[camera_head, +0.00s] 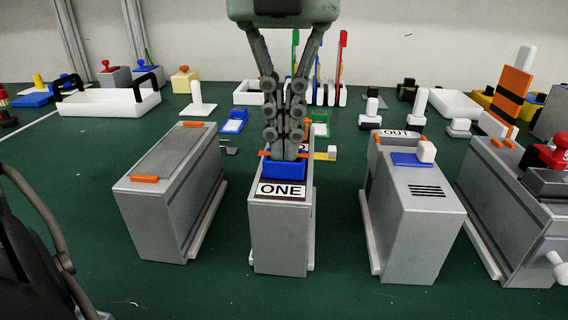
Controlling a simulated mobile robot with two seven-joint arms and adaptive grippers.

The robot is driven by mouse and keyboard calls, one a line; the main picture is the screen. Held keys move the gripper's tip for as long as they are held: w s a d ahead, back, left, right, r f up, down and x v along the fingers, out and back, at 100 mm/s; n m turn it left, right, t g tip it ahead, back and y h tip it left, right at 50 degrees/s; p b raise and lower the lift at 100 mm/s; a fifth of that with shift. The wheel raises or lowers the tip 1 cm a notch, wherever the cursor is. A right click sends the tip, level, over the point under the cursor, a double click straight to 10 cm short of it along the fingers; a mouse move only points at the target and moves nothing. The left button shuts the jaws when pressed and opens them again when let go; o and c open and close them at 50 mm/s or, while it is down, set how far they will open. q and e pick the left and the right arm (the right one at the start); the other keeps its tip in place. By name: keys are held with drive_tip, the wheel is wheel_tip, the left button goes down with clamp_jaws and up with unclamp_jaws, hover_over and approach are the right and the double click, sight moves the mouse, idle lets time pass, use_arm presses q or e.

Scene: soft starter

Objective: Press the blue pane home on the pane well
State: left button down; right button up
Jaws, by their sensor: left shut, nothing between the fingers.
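A blue piece (284,169), which looks like the pane, sits on top of the middle grey housing (281,235) behind its label "ONE". My left gripper (284,153) points straight down with its fingers shut and empty. Its fingertips are at the top of the blue piece; I cannot tell whether they touch it. The fingers hide part of the piece. The pane well is not clearly visible, and how deep the piece sits cannot be told. A flat blue plate (403,160) with a white knob lies on the right grey housing (415,220). My right gripper is not in view.
A left grey housing (165,190) with orange clips stands beside the middle one, with green table between them. A larger grey unit (520,230) with a red knob is at far right. A white tray (108,101) and several small parts stand behind.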

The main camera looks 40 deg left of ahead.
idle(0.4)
use_arm(q)
drive_tip(key=shift+r+p, duration=2.55)
drive_tip(key=shift+r, duration=0.9)
